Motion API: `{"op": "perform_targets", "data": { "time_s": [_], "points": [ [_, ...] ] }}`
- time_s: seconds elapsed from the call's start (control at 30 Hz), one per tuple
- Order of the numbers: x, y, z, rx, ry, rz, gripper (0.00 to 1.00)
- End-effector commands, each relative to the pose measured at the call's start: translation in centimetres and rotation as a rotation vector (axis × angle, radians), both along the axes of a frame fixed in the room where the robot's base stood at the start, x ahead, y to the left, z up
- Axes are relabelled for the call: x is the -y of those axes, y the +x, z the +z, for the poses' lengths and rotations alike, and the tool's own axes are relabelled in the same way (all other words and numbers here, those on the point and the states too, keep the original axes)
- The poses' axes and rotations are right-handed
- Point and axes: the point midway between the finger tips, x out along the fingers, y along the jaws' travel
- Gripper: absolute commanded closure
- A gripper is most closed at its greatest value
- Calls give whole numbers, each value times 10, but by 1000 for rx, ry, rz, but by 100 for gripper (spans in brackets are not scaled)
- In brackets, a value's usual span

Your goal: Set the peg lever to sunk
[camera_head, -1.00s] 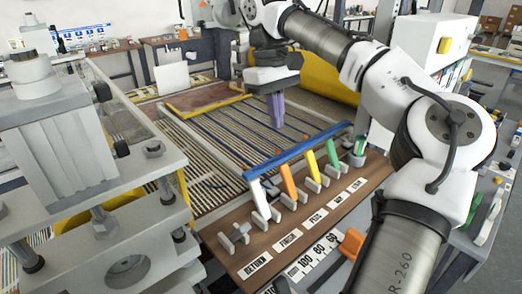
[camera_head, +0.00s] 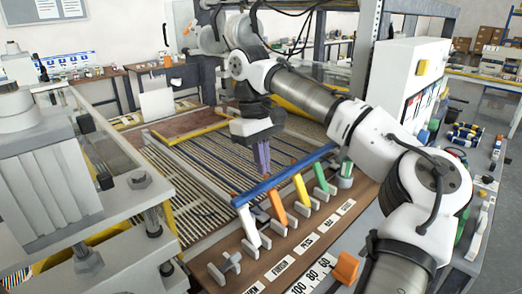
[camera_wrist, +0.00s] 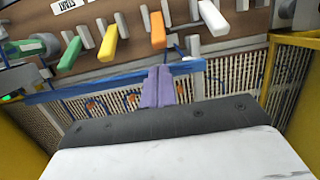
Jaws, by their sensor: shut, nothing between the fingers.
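The control panel (camera_head: 240,262) carries a row of levers with white, orange (camera_head: 276,206), yellow (camera_head: 301,188) and green tips. A label reading PEGS (camera_head: 305,244) lies in front of the row, roughly in line with the orange lever; which lever it belongs to is not certain. The orange lever also shows in the wrist view (camera_wrist: 158,30). My gripper (camera_head: 263,171) points down, its purple fingers shut and empty, behind the blue bar and apart from the levers. In the wrist view its fingertips (camera_wrist: 160,68) appear just below the orange lever's tip.
A blue bar (camera_head: 285,175) runs behind the lever tips. The white lever (camera_head: 248,224) and green lever (camera_head: 320,176) stand at either side. Beyond the bar lies the slatted bed (camera_head: 195,165). A grey press frame (camera_head: 110,215) fills the left. An orange block (camera_head: 346,267) sits near the front.

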Motion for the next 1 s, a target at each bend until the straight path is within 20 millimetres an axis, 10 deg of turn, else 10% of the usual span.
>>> {"op": "perform_targets", "data": {
  "time_s": [0.33, 1.0],
  "points": [
    [6, -6, -43, -2, 0, 1, 100],
    [3, -5, -48, 21, 22, 0, 100]
  ]
}}
